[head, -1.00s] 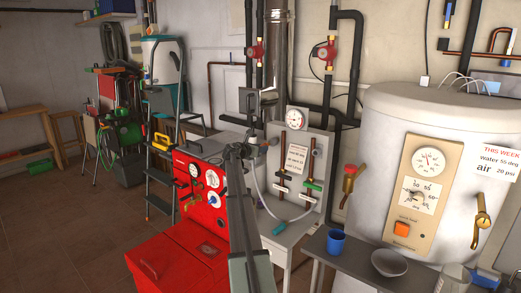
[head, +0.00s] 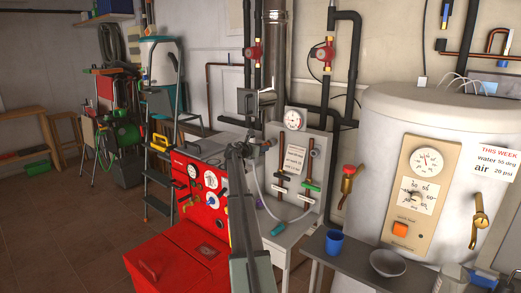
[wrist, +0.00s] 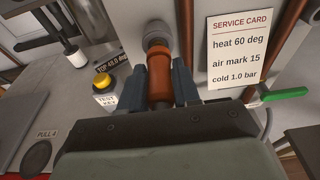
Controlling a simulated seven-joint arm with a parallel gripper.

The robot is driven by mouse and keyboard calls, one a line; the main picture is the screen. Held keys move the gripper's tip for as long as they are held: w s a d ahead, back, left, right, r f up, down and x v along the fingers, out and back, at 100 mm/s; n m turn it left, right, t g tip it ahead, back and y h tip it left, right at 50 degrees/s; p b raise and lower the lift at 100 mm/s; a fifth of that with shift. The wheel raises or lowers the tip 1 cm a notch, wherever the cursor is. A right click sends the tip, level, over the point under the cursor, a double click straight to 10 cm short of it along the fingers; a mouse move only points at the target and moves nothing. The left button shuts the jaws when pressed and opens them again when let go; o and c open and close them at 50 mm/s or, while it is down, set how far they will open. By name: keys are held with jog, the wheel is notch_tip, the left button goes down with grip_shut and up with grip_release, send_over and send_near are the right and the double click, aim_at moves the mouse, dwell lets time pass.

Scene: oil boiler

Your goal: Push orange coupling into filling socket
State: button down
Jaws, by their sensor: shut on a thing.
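In the wrist view my gripper (wrist: 162,86) is shut on the orange coupling (wrist: 159,62), with one dark finger on each side. A grey round fitting, which looks like the filling socket (wrist: 156,34), is directly in line with the coupling's far end. They appear to meet, but I cannot tell how deep the coupling sits. In the head view my gripper (head: 262,143) is at the left edge of the white gauge panel. The coupling and socket are too small or hidden there to make out.
A service card (wrist: 239,48) and a green-handled valve (wrist: 284,94) are to the right. A yellow test button (wrist: 102,81) is close on the left. A pale hose (head: 262,205) hangs by the panel. The red boiler (head: 185,250) stands left of my arm.

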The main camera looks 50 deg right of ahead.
jog(key=shift+d, duration=0.95)
jog(key=c, duration=0.7)
grip_release()
jog(key=shift+c, duration=0.2)
jog(key=a+r, duration=0.2)
jog(key=a, duration=1.1)
jog(key=shift+a+r, duration=0.3)
jog(key=shift+r, duration=0.1)
jog(key=a+r, duration=0.2)
jog(key=a, duration=0.7)
jog(key=shift+a, duration=0.4)
